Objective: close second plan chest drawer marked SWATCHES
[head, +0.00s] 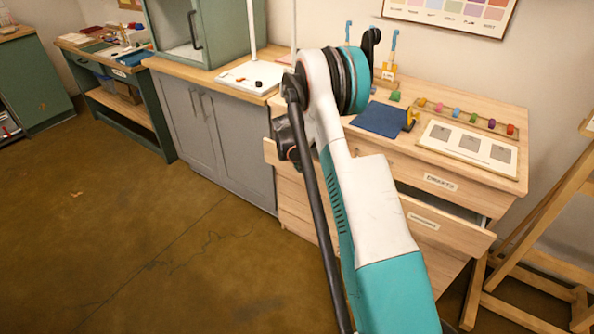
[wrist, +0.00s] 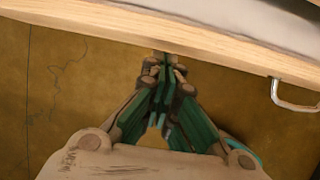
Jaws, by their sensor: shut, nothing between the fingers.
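The plan chest (head: 507,197) stands at the right in the head view. Its second drawer (head: 455,232) is pulled out, with a gap above its front; the small label on it is too blurred to read. My arm hides the middle of the drawer front. In the wrist view the drawer's pale wooden front (wrist: 110,32) crosses the top, with a grey interior behind it and a metal handle (wrist: 293,97) at the right. My gripper (wrist: 164,62) is shut and empty, its tips at the drawer front's lower edge; contact is unclear. My arm hides the fingertips in the head view.
The chest top holds a blue cloth (head: 382,119), a row of coloured pieces and a white board (head: 468,148). A grey cabinet (head: 236,150) adjoins at the left. A wooden easel (head: 530,235) stands close at the right. The brown floor in front is clear.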

